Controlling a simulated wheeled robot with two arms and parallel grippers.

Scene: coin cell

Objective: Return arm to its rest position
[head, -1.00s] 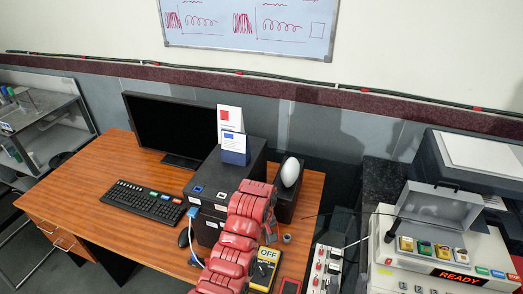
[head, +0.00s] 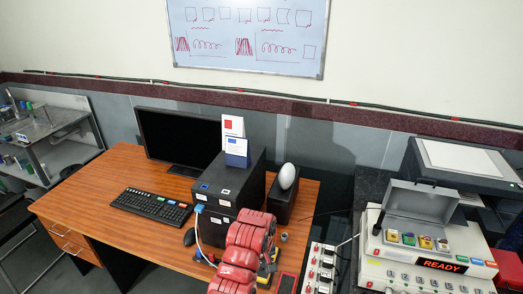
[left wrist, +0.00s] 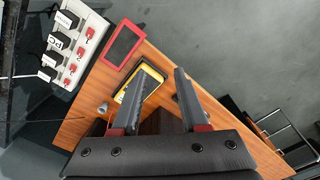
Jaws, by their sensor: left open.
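My left arm (head: 250,243), red and segmented, comes up from the bottom edge in front of the wooden desk (head: 115,178). In the left wrist view my left gripper (left wrist: 152,86) has its two dark fingers apart, with nothing held between them. The desk and a yellow-framed device (left wrist: 151,76) show beyond the fingers, partly covered by them. In the head view the arm covers much of this yellow device (head: 268,270). The fingers cannot be made out in the head view. My right gripper is not in view.
A black box (head: 228,185) with cards on top stands behind the arm, beside a white egg-shaped object (head: 288,175). A keyboard (head: 152,204) and monitor (head: 178,137) are to the left. A switch strip (head: 318,268) and a machine reading READY (head: 430,265) are at right.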

